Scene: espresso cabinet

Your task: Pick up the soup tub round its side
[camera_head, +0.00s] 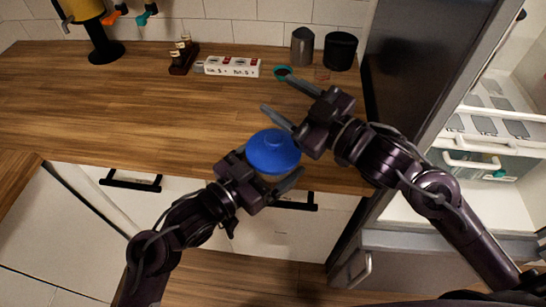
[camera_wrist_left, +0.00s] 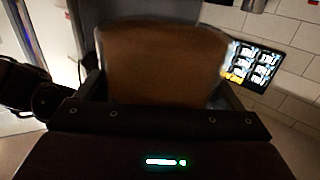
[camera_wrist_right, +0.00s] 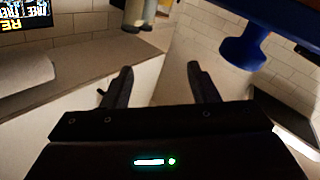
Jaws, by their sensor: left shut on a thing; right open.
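In the left wrist view the tub's brown side (camera_wrist_left: 160,65) fills the space between the fingers. My right gripper (camera_head: 277,93) is open and empty over the counter, just beyond the tub. The blue lid also shows at the upper right of the right wrist view (camera_wrist_right: 245,45), outside those fingers.
The wooden counter (camera_head: 120,105) is clear at left and middle. Along the back stand a dark rack (camera_head: 183,55), a white labelled box (camera_head: 232,66), a grey canister (camera_head: 302,46) and a black canister (camera_head: 340,50). An open refrigerator (camera_head: 495,140) is at right.

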